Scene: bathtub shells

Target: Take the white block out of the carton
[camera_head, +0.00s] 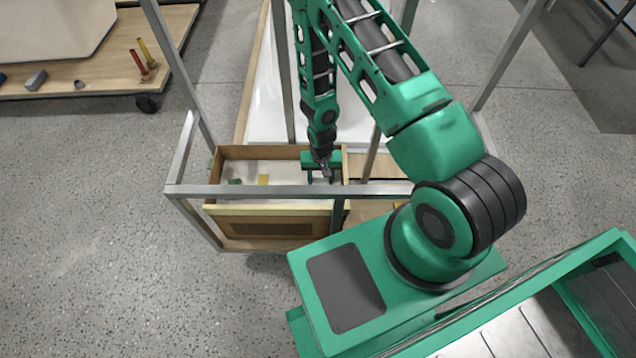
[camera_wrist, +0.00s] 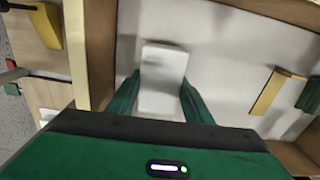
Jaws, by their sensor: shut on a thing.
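The carton (camera_head: 275,209) is an open wooden box with a pale floor, standing inside a grey metal frame. My gripper (camera_head: 321,178) reaches down into its right end in the head view. In the wrist view, the white block (camera_wrist: 163,68) lies between the two green fingers of my gripper (camera_wrist: 157,92), which are shut on its sides. The block is still within the carton's walls (camera_wrist: 101,55), against the pale floor; whether it touches the floor is not clear. In the head view the block cannot be made out behind the fingers.
Inside the carton are a yellow piece (camera_head: 264,180) and a green piece (camera_head: 235,182), clear of my gripper. Grey frame bars (camera_head: 290,190) run around and above the carton. A wooden surface lies just right of it, with a yellow block (camera_wrist: 46,25) there.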

